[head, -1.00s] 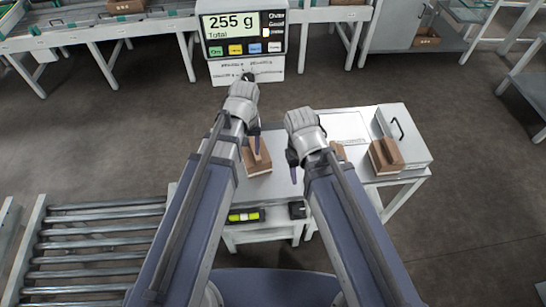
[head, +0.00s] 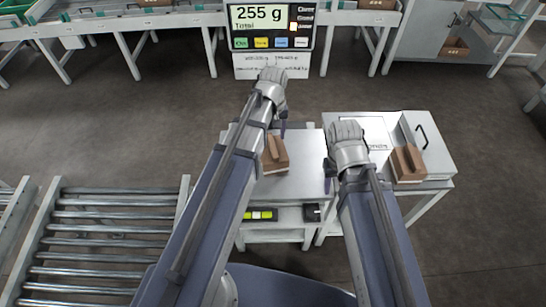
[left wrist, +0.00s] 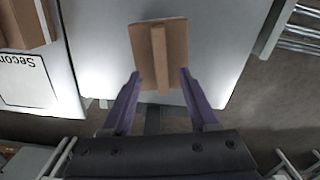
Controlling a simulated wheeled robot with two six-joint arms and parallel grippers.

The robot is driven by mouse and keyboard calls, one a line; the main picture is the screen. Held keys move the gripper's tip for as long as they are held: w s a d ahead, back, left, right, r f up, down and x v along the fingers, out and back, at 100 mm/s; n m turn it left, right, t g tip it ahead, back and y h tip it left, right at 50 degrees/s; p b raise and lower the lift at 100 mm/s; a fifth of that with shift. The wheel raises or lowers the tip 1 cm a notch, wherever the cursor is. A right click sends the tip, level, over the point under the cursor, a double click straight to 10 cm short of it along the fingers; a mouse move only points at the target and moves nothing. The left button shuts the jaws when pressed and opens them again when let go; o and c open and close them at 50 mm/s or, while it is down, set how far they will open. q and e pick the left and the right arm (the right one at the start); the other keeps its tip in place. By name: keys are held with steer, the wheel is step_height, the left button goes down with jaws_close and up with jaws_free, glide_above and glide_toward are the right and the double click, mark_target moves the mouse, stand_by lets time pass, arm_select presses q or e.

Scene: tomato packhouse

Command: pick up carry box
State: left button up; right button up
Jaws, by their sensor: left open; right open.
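A brown box with a raised bar along its top (head: 275,154) sits on a white table, partly behind my left arm in the head view. In the left wrist view the same kind of box (left wrist: 148,30) lies straight ahead of my left gripper (left wrist: 160,72). The gripper's two purple fingers are apart, one to each side of the near end of the bar, with nothing held. My right gripper (head: 328,178) is open over the table's right side, its fingers mostly hidden by the arm.
Another brown box (head: 408,163) sits on the right, by a white case with a black handle (head: 430,140). A scale display (head: 270,25) reading 255 g stands behind. A roller conveyor (head: 105,240) is at left. A yellow-green item (head: 262,215) lies on the lower shelf.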

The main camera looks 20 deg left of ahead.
mark_target(272, 145)
arm_select(q)
steer(key=shift+a+f+b, duration=0.15)
steer(key=shift+f+b, duration=2.45)
steer(key=shift+b, duration=0.05)
steer(key=shift+r, duration=0.1)
jaws_close()
